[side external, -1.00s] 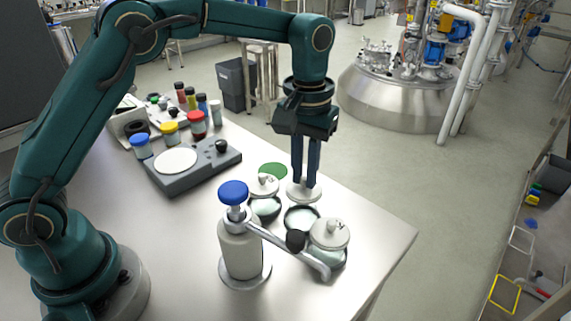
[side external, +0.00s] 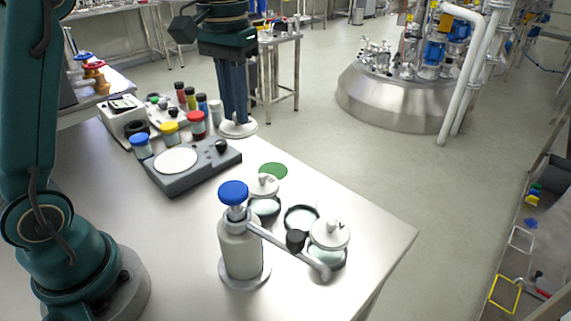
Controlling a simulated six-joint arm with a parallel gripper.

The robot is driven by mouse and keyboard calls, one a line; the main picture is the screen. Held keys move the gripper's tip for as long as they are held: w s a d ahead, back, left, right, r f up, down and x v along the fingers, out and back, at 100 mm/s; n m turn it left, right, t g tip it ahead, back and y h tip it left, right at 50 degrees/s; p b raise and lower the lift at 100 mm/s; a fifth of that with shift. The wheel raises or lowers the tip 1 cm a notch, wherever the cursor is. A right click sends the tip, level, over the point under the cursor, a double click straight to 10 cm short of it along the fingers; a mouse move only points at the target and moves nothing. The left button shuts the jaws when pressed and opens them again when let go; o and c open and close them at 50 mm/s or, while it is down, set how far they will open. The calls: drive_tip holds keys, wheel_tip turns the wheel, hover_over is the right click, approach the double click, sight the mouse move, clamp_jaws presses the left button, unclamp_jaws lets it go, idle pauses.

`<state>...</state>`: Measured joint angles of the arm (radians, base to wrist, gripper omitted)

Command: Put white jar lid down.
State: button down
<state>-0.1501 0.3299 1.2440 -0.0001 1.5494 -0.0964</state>
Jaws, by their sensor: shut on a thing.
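My gripper (side external: 237,118) points down and is shut on the white jar lid (side external: 247,129), a pale disc at the fingertips. The lid appears beside the table's back edge, right of the red-capped jar; its height over the table is hard to tell. An open dark-rimmed jar (side external: 301,219) stands between two jars with white knobbed lids, one behind (side external: 264,186) and one in front (side external: 330,234). A flat green disc (side external: 273,170) lies on the table behind them.
A blue-topped clamp-like device (side external: 240,246) stands at the front, its lever reaching toward the front jar. A grey plate device (side external: 190,166) and several small capped containers (side external: 170,132) fill the back left. The table's right corner (side external: 385,234) is clear.

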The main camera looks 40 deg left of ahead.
drive_tip(key=s+m, duration=0.2)
drive_tip(key=s, duration=0.2)
drive_tip(key=n, duration=0.2)
approach(150, 210)
drive_tip(key=shift+w+f, duration=0.15)
drive_tip(key=shift+f, duration=2.4)
